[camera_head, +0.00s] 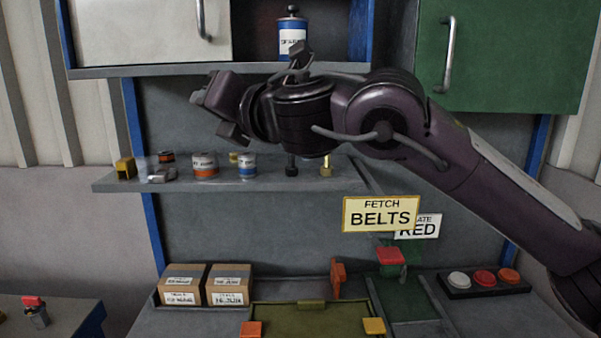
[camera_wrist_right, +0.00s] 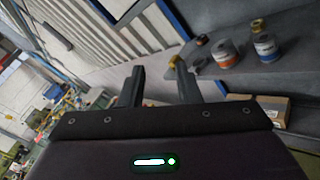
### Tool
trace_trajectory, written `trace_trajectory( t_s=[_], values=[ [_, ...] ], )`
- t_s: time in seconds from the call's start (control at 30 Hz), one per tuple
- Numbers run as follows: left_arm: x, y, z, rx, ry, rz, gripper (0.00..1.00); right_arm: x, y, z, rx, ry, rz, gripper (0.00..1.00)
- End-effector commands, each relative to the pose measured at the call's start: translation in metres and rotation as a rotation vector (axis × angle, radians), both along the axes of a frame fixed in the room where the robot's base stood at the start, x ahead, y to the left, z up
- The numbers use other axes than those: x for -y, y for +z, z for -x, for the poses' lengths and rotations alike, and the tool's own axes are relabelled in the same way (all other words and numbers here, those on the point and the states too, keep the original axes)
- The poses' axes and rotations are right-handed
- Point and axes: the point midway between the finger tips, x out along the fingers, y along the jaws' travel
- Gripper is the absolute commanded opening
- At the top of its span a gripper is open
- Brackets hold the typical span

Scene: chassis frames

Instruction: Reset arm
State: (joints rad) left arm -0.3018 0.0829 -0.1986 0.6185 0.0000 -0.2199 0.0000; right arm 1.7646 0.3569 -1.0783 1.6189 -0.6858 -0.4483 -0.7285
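My right arm (camera_head: 450,165) comes in from the right and reaches across the upper middle of the head view. Its right gripper (camera_head: 210,113) points left, in front of the shelves. In the right wrist view the two fingers of the right gripper (camera_wrist_right: 158,70) stand apart with nothing between them, so it is open and empty. My left arm and gripper are not in view.
A grey shelf (camera_head: 115,184) behind the arm holds several cans and small parts. A blue-labelled canister (camera_head: 292,38) stands above. Cardboard boxes (camera_head: 229,285), an olive tray (camera_head: 310,318) and a button box (camera_head: 483,283) sit on the bench below.

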Motion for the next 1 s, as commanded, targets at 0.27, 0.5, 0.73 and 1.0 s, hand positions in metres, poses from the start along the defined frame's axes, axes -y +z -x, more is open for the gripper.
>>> trace_trajectory(
  t_s=[0.27, 0.5, 0.73, 1.0],
  values=[
    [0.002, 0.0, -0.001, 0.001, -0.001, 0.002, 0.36, -0.001, -0.102, 0.001, -0.374, -0.035, -0.392, 0.3],
    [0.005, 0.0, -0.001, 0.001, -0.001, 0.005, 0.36, 0.036, -0.182, 0.001, -0.712, -0.188, -0.747, 0.3],
    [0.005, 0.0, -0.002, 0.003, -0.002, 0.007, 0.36, 0.096, -0.274, 0.012, -1.028, -0.445, -1.082, 0.3],
    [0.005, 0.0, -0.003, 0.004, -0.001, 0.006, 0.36, 0.185, -0.398, 0.062, -1.335, -0.897, -1.437, 0.3]
  ],
)
